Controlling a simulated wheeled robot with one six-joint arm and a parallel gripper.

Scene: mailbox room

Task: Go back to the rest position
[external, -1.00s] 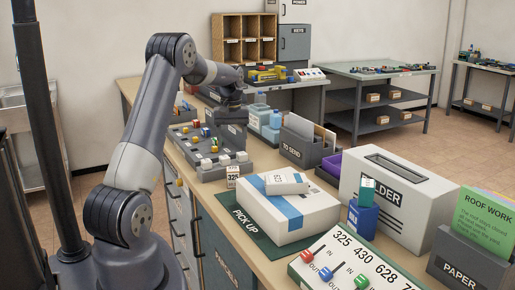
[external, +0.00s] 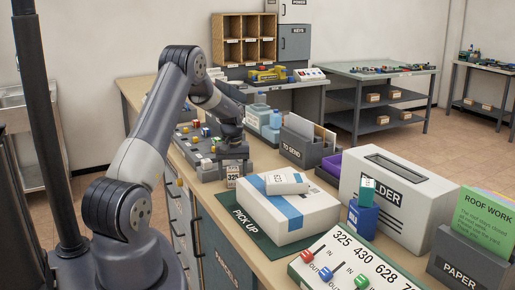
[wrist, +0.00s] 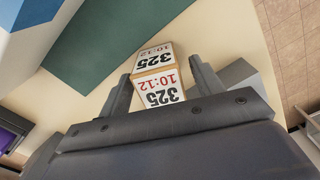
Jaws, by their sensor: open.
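My gripper (external: 232,158) is low over the counter, at the near end of a grey panel (external: 192,143) with coloured knobs. In the wrist view my gripper (wrist: 160,80) is open, with its two dark fingers apart. A small white and tan block (wrist: 160,85) marked 325 and 10:12 shows between the fingers. The block also shows in the external view (external: 232,176), just below the gripper near the counter's front edge. Whether a finger touches it, I cannot tell.
A green PICK UP mat (external: 240,222) with a white, blue-striped parcel (external: 285,222) lies nearby on the right.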

